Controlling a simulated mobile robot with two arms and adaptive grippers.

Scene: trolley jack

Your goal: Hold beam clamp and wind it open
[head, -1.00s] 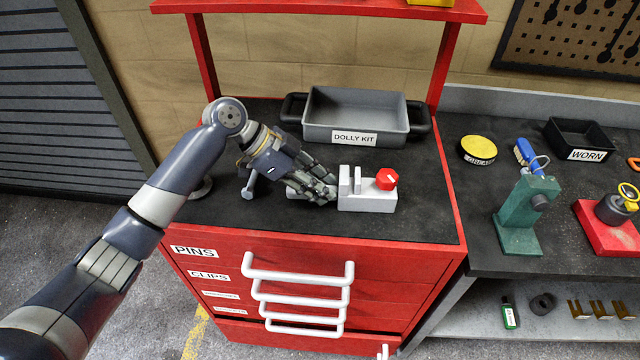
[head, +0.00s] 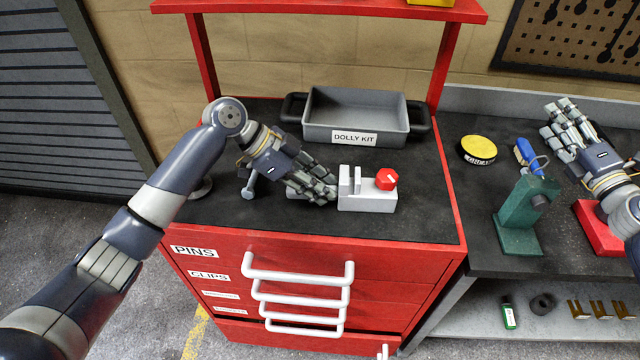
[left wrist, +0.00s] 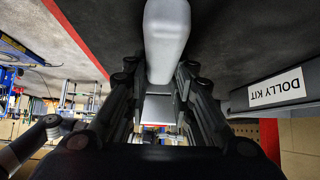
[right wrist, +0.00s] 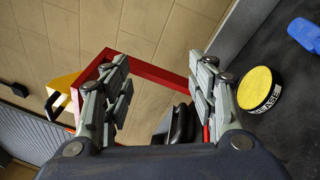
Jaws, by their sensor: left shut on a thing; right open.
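The beam clamp (head: 368,202) is a pale grey block with upright jaw plates and a red knob (head: 387,179) on its right end. It rests on the black top of the red cabinet. My left gripper (head: 325,194) is shut on the clamp's left part, its fingers hiding the grip. In the left wrist view a pale rounded grey piece (left wrist: 166,40) lies between the fingers. A grey bar (head: 249,186) shows left of that hand; whether it joins the clamp is hidden. My right gripper (head: 566,122) is open and empty above the right bench; it also shows in its wrist view (right wrist: 160,75).
A grey DOLLY KIT tray (head: 355,110) stands behind the clamp. On the right bench are a yellow-topped round tin (head: 478,149), a green stand (head: 522,215), a blue-handled tool (head: 528,156) and a red block (head: 597,235). The cabinet top's front right is clear.

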